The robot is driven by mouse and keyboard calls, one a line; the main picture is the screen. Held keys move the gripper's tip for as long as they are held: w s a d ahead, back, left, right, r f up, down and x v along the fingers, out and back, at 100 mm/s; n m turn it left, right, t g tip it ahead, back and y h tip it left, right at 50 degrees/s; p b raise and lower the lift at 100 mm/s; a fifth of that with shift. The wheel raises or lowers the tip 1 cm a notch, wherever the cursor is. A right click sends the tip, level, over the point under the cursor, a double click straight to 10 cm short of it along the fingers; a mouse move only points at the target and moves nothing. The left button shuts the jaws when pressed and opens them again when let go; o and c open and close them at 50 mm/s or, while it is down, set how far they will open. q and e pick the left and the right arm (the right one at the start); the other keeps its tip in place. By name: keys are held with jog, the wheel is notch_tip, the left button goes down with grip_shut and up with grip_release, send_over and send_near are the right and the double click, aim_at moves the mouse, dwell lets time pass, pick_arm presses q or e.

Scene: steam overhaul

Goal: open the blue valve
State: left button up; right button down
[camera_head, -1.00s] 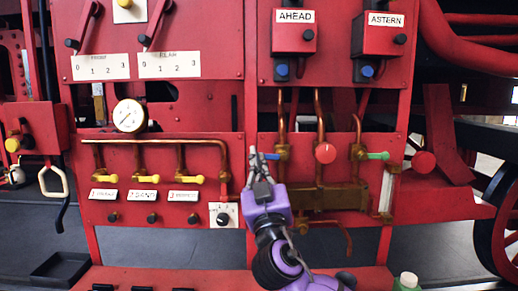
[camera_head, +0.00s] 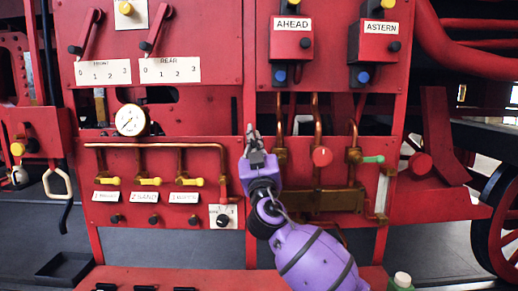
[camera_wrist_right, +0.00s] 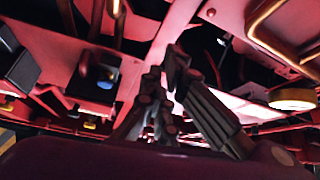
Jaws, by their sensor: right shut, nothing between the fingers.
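The blue valve's handle does not show in the head view now; my right gripper covers the place where it was. The brass body of that valve (camera_head: 281,156) shows on the copper pipe just right of the gripper. My right gripper (camera_head: 251,130) points up in front of the red panel, its fingers shut and empty. In the right wrist view the fingers (camera_wrist_right: 165,68) are close together with nothing between them. Whether they touch the handle, I cannot tell. My left gripper is not in view.
The AHEAD box (camera_head: 292,39) and ASTERN box (camera_head: 380,42) are above.

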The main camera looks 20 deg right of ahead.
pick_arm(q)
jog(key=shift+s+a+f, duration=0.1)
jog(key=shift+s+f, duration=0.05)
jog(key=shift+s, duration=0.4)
pick_arm(e)
jog(key=f, duration=0.2)
jog(key=w+d+f, duration=0.1)
jog(key=shift+w+f, duration=0.1)
jog(key=shift+f, duration=0.15)
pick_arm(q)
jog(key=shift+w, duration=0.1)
pick_arm(e)
jog(key=shift+f, duration=0.1)
